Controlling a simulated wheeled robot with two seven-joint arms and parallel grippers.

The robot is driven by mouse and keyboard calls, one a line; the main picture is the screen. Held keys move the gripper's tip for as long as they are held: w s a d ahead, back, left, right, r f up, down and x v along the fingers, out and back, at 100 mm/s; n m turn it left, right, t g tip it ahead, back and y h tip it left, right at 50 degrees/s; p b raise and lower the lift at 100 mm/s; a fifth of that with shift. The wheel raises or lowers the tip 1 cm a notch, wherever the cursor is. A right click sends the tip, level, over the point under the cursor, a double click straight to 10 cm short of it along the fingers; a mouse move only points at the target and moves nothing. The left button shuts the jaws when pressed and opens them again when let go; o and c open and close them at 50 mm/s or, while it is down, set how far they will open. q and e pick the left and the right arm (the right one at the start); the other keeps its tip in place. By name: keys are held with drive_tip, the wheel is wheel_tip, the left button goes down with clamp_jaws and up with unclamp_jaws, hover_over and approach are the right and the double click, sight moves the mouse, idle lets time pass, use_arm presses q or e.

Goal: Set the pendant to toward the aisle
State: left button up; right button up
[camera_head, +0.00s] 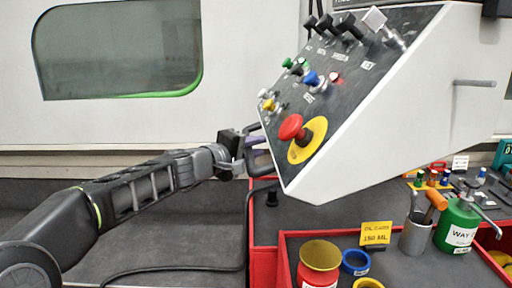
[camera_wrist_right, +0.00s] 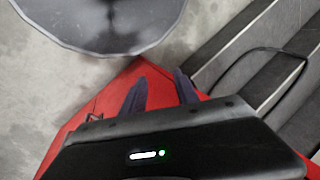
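The pendant (camera_head: 375,105) is a white wedge-shaped console with a dark sloped face, at the upper right of the head view. Its face carries a red mushroom button on a yellow disc (camera_head: 316,138), small coloured knobs and black levers. The face slants toward the left. My left gripper (camera_head: 254,154) is at the pendant's lower left edge, by a dark handle there. Its fingertips overlap the handle, and I cannot tell whether they grip it. My right gripper (camera_wrist_right: 160,92) shows in the right wrist view with its two dark fingers apart and nothing between them.
A red-edged bench (camera_head: 265,235) below the pendant holds a red pot with a yellow top (camera_head: 320,262), a blue ring (camera_head: 355,262), a grey cup (camera_head: 414,236) and a green can (camera_head: 458,228). A black cable hangs left. A dark round disc (camera_wrist_right: 100,22) shows above the right fingers.

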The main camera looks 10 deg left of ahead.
use_arm(q)
clamp_jaws()
idle(1.2)
